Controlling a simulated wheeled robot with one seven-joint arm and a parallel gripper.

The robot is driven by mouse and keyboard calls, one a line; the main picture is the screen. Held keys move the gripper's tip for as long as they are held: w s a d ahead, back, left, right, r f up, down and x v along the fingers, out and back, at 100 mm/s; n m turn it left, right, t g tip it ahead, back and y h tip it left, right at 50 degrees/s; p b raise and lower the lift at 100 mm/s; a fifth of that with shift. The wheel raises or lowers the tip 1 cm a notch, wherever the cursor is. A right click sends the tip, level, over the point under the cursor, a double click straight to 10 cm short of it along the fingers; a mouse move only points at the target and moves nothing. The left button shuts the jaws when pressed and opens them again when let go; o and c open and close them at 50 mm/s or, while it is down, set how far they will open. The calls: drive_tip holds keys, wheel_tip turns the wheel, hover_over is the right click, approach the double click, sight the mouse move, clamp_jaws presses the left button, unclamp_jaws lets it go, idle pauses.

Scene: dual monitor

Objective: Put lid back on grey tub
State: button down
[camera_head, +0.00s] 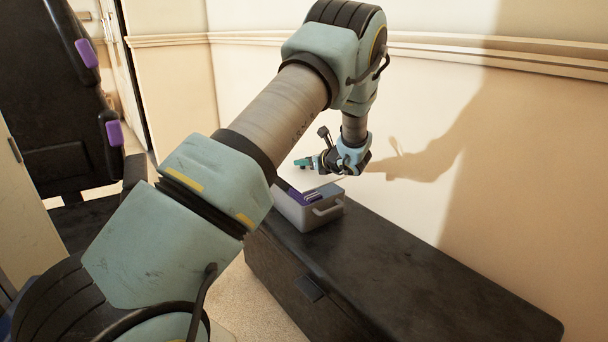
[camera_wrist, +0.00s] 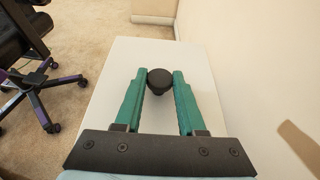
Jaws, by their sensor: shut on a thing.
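The grey tub (camera_head: 328,212) stands open on top of a dark chest, with purple items (camera_head: 312,196) showing inside. A pale, flat lid (camera_head: 297,178) is above the tub, apparently tilted and partly hidden by my arm and gripper. My gripper (camera_head: 303,162) is over the tub with its teal fingers pointing left. In the wrist view, the fingers (camera_wrist: 160,72) are shut on the black round knob (camera_wrist: 159,84) of the lid (camera_wrist: 118,75). I cannot tell whether the lid's edge touches the tub rim.
The dark chest (camera_head: 400,270) has free top surface right of the tub. A cream wall (camera_head: 540,200) runs close behind it, also along the right of the wrist view. An office chair (camera_wrist: 35,65) stands on the carpet to the left.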

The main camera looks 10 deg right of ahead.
sight(309, 172)
drive_tip(key=shift+d+f, duration=0.1)
drive_tip(key=shift+f, duration=1.8)
drive_tip(key=shift+s+f+b, duration=0.1)
drive_tip(key=shift+f+b, duration=0.45)
drive_tip(key=shift+b, duration=0.05)
